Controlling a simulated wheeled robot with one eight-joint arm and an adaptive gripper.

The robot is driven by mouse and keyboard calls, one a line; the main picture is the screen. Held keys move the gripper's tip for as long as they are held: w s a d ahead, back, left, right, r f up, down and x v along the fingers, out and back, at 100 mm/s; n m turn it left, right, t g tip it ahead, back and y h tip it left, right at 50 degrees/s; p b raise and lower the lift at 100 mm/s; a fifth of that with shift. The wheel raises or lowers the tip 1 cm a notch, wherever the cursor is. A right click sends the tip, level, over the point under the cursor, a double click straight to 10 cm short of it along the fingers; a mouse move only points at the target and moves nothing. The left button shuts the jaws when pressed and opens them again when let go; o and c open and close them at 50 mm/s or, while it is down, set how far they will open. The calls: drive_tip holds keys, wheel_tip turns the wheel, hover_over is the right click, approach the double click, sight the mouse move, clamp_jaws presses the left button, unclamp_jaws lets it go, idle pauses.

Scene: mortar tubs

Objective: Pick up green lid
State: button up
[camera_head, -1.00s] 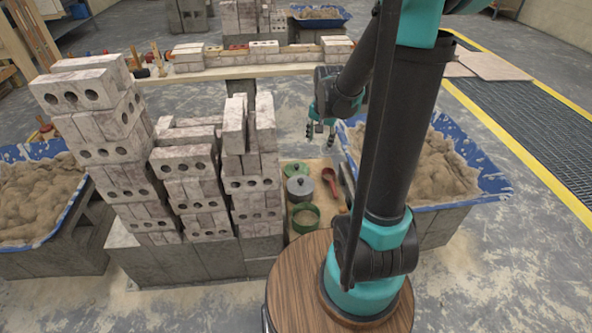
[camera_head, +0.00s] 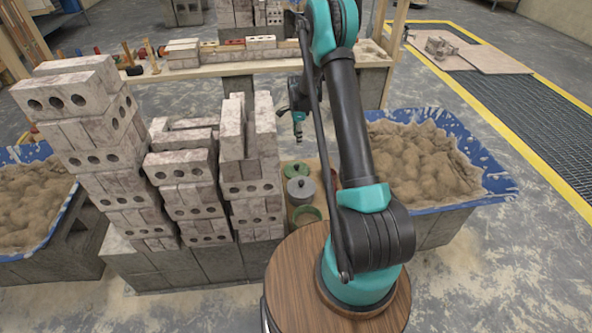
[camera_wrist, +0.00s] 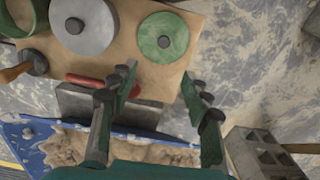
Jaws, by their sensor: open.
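The green lid (camera_wrist: 163,38) is a round disc with a dark knob, lying near a corner of a tan board (camera_wrist: 120,70) in the wrist view. In the head view the green lid (camera_head: 292,169) lies at the far end of the board, behind a grey lidded pot (camera_head: 300,188). My gripper (camera_wrist: 160,80) is open and empty; its fingertips point toward the green lid and appear apart from it. In the head view my gripper (camera_head: 299,128) hangs above and beyond the board.
The grey pot's lid (camera_wrist: 83,24) is beside the green lid. A green bowl (camera_head: 306,214) stands nearer my base. Stacked bricks (camera_head: 250,150) rise left of the board, and a blue-edged tub of mortar (camera_head: 425,160) stands right. A plank with bricks (camera_head: 215,68) lies behind.

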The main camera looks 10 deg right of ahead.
drive_tip(key=f, duration=0.1)
hover_over(297, 165)
drive_tip(key=f, duration=1.2)
drive_tip(key=shift+s+a+f, duration=0.1)
drive_tip(key=shift+s+f, duration=0.1)
drive_tip(key=shift+s, duration=0.1)
drive_tip(key=shift+w+f, duration=0.2)
drive_tip(key=shift+f, duration=2.25)
clamp_jaws()
